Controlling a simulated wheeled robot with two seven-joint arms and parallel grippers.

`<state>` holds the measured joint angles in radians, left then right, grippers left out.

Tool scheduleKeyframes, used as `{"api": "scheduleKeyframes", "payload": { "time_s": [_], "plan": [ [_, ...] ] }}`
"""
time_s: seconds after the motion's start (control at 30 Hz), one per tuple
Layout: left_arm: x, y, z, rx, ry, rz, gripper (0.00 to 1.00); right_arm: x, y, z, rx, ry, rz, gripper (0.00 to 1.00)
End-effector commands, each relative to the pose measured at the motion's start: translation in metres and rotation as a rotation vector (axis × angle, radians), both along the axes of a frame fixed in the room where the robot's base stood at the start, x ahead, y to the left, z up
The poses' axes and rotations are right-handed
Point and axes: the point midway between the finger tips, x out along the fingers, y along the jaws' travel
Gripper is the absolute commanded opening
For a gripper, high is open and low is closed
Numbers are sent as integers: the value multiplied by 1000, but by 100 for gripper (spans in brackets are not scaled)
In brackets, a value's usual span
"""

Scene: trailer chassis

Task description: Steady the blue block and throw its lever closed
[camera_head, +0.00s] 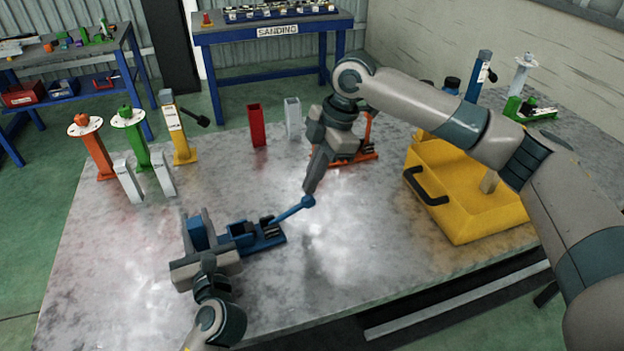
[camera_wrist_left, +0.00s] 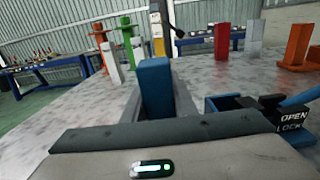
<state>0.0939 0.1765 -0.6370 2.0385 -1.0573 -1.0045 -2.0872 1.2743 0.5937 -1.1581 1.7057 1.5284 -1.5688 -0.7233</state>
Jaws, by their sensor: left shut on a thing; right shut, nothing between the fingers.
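The blue block (camera_head: 240,236) lies low on the metal table, left of centre. Its upright blue end (camera_wrist_left: 156,86) stands between the fingers of my left gripper (camera_head: 197,232), which is shut on it. The block's blue lever (camera_head: 292,210) slants up to the right from a dark pivot and ends in a round knob. A label reading OPEN and LOCK (camera_wrist_left: 292,118) shows beside the pivot in the left wrist view. My right gripper (camera_head: 309,186) is shut and empty, its tips just above the knob; I cannot tell if they touch it.
A yellow toolbox (camera_head: 465,205) stands at the right. Red (camera_head: 257,124) and white (camera_head: 293,118) blocks stand behind, near an orange-red piece (camera_head: 355,155). Orange, green and yellow stands (camera_head: 180,140) with white blocks are at the back left. The table front is clear.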

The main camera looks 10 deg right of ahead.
Motion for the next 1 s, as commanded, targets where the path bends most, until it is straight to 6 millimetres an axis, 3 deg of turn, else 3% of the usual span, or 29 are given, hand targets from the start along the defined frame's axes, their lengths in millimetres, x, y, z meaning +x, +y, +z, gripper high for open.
{"api": "scheduleKeyframes", "payload": {
  "time_s": [0.17,0.37,0.47,0.8,1.0],
  "plan": [
    [0,0,0,0,0,0,0,-1,1,5,0,-1,1,0],
    [0,0,0,0,0,0,0,-5,7,25,2,-4,2,0],
    [0,0,0,0,0,0,0,-8,11,39,1,-3,2,0],
    [0,0,0,0,0,0,0,-7,-8,101,1,-3,-1,0],
    [0,0,0,0,0,0,0,-7,-16,125,0,-1,-1,0]
  ]
}}
